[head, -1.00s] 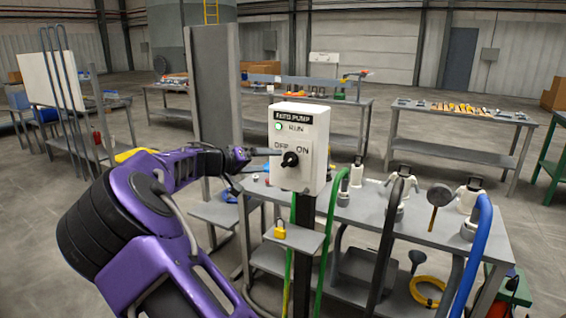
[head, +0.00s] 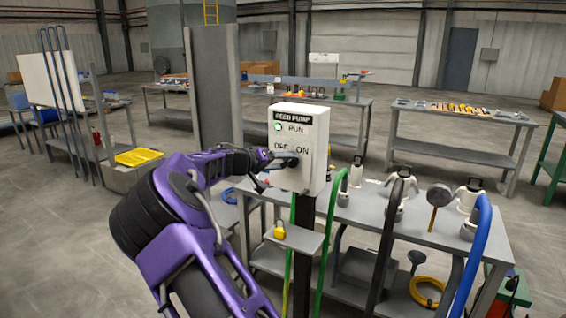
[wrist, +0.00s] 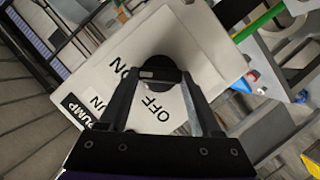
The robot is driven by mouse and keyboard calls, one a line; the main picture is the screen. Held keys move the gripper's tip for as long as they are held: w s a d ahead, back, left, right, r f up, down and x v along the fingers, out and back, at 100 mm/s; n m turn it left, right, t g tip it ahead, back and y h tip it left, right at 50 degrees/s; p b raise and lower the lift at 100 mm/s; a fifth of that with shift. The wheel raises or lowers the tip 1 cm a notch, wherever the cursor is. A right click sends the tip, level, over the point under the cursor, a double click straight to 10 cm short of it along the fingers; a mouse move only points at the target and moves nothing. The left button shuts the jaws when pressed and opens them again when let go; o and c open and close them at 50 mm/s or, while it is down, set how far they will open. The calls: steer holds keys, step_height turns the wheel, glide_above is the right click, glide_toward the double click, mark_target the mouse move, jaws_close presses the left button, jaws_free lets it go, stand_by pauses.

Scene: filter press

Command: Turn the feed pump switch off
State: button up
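The feed pump box (head: 312,145) is a white upright box on a dark post, with a "FEED PUMP" plate. A green lamp (head: 278,127) shows beside "RUN". Below are the words "OFF" and "ON" and a black rotary switch knob, mostly hidden by my gripper (head: 285,160) in the head view. In the wrist view the knob (wrist: 165,62) lies between the fingertips of my gripper (wrist: 162,82), with "OFF" printed nearby. The fingers stand apart, one on each side of the knob. I cannot tell whether they touch it.
A small shelf with a yellow padlock (head: 279,231) is on the post below the box. A green hose (head: 332,230) and a black hose (head: 388,240) rise close to its right. A grey bench (head: 425,235) with white-topped fittings stands behind.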

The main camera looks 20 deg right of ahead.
steer(key=c, duration=0.8)
steer(key=shift+n, duration=0.3)
steer(key=n+h, duration=0.1)
steer(key=n, duration=0.2)
steer(key=shift+w+a+f+g+h+b, duration=0.1)
steer(key=shift+w+f+g+h+b, duration=0.05)
steer(key=shift+f+g+h+b, duration=0.2)
steer(key=n+h, duration=0.2)
steer(key=n, duration=0.3)
steer(key=n+h, duration=0.1)
steer(key=n, duration=0.1)
steer(key=n+t, duration=0.1)
steer(key=shift+f+n+h, duration=0.25)
steer(key=shift+n, duration=0.05)
steer(key=shift+f+n+t+h+p, duration=0.15)
steer(key=shift+n+t, duration=0.3)
steer(key=shift+n, duration=0.7)
steer(key=shift+r+n+t+h+p, duration=0.15)
steer(key=shift+n+t+p, duration=0.2)
steer(key=shift+n, duration=0.8)
steer(key=shift+f+n+t, duration=0.15)
steer(key=shift+n+t, duration=0.1)
steer(key=shift+n, duration=0.05)
steer(key=o, duration=1.4)
